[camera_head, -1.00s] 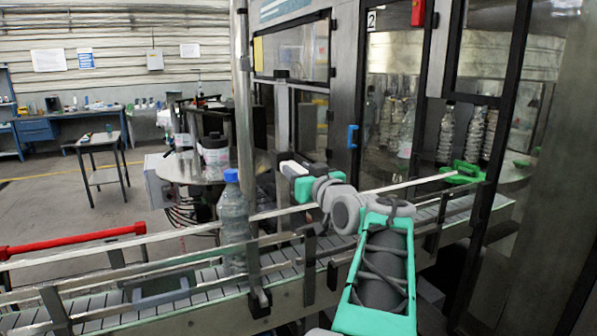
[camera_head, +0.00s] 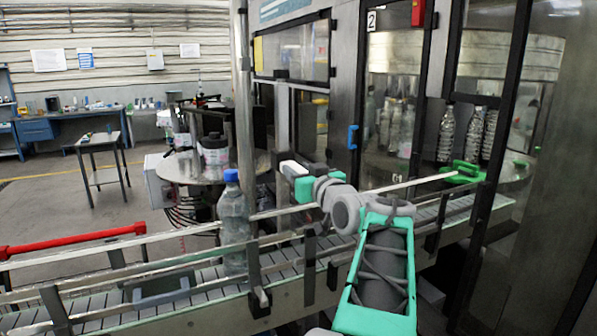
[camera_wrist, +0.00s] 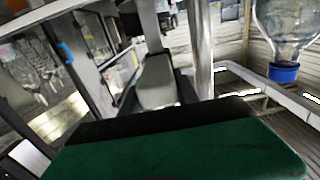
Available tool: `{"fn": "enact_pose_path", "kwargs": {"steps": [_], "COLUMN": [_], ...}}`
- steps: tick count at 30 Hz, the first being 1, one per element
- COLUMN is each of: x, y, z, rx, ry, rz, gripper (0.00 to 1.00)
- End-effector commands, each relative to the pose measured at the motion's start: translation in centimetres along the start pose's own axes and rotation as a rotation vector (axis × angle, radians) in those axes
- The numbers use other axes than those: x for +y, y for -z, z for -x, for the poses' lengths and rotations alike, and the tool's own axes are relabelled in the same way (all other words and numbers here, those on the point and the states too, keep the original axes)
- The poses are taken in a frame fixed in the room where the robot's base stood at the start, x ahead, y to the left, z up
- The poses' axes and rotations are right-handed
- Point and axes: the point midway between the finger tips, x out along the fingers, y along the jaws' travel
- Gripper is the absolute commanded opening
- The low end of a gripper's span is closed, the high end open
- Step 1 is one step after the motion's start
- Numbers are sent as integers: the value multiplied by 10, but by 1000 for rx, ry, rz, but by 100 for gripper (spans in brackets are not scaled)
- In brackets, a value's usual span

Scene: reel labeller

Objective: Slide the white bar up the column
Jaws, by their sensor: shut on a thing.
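The column (camera_head: 243,95) is an upright bare metal pole left of my gripper in the head view. It also shows in the wrist view (camera_wrist: 200,45), beyond the gripper. A small white bar (camera_head: 292,167) shows at my gripper (camera_head: 286,176), a little right of the column. In the wrist view a pale block (camera_wrist: 157,82), which looks like this bar, lies beyond the dark green gripper body (camera_wrist: 180,150). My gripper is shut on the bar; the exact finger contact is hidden. I cannot tell how the bar joins the column.
A clear bottle with a blue cap (camera_head: 232,218) stands on the conveyor (camera_head: 190,300), left of my arm. Guide rails run along the conveyor. A round table (camera_head: 180,170) with a white jar stands behind. The glazed machine cabinet (camera_head: 345,90) closes off the back right.

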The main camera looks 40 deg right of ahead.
Motion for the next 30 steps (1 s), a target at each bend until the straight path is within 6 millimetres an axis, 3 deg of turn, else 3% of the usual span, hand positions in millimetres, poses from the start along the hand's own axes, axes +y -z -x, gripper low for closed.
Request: {"fn": "enact_pose_path", "kwargs": {"steps": [5, 12, 15, 20, 29, 30], "x": [0, 0, 0, 0, 0, 0], "y": [32, 106, 128, 144, 144, 144], "z": [0, 0, 0, 0, 0, 0], "rx": [6, 9, 8, 7, 7, 7], "ry": [1, 0, 0, 0, 0, 0], "rz": [4, 6, 5, 3, 3, 3], "gripper": [0, 0, 0, 0, 0, 39]}}
